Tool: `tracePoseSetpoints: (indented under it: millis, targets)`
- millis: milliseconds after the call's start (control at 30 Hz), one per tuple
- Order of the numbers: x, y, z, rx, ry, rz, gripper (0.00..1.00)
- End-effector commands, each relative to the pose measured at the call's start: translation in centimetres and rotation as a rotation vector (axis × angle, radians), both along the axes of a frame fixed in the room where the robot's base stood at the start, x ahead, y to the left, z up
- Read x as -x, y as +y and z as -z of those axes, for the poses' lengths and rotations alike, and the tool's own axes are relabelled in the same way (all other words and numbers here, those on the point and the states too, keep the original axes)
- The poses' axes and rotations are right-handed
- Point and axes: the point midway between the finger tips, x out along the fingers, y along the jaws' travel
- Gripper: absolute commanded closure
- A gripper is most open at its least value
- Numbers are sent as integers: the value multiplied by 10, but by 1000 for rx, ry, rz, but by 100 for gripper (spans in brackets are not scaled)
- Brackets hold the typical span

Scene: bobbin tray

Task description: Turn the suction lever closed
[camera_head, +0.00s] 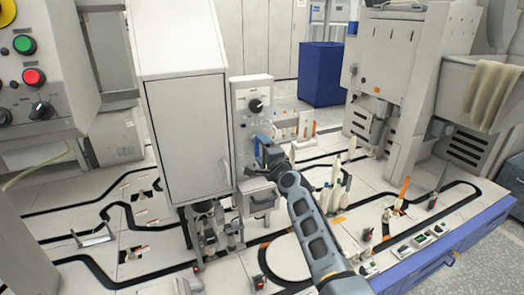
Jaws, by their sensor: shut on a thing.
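My gripper (256,156) is at the front of the narrow grey control unit (240,110), in the middle of the view, below its black knob (256,105). My arm reaches up to it from the lower right. The gripper is shut on the suction lever at the unit's front. The gripper and wrist hide most of the lever, so its exact angle cannot be told. A grey box-like part (262,198) sticks out just below the gripper.
A tall grey cabinet (187,135) stands directly left of the unit. White pointed bobbins (336,170) stand upright on the table to the right of my wrist. A panel with green and red buttons (33,76) is at far left. A blue bin (321,73) stands behind.

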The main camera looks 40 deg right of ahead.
Motion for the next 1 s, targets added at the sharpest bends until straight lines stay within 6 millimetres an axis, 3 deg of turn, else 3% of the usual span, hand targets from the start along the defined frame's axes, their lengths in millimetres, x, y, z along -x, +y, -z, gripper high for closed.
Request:
tracePoseSetpoints:
  millis: [200,233,467,767,1000]
  targets:
    - [1,0,2,-5,2,0,56]
    - [1,0,2,-5,2,0,23]
    - [0,0,1,-2,1,0,1]
    - [3,1,0,-1,1,-1,0]
    - [33,10,0,-1,4,-2,0]
